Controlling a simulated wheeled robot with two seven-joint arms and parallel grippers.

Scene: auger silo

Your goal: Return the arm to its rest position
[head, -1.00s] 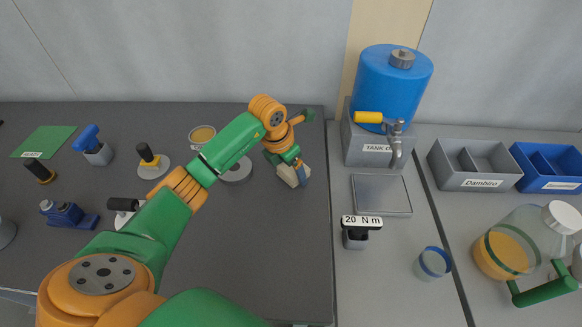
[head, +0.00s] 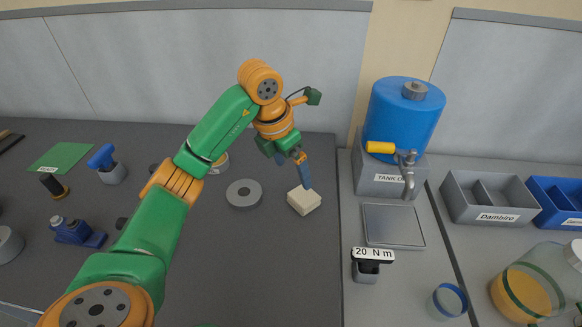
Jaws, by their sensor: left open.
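My left arm, green and orange, reaches in from the lower left in the head view. Its left gripper (head: 293,172) hangs over the dark table with blue fingers, open. One finger shows clearly, just above and behind a small cream block (head: 304,201). Whether the finger touches the block is hard to tell, but nothing shows held between the fingers. My right gripper is not in view.
A grey disc (head: 244,194) lies left of the block. A blue tank (head: 403,122) with a tap stands to the right, behind a flat metal plate (head: 393,226). Grey (head: 490,207) and blue bins stand further right. A black-and-grey item labelled 20 N m (head: 366,270) stands in front.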

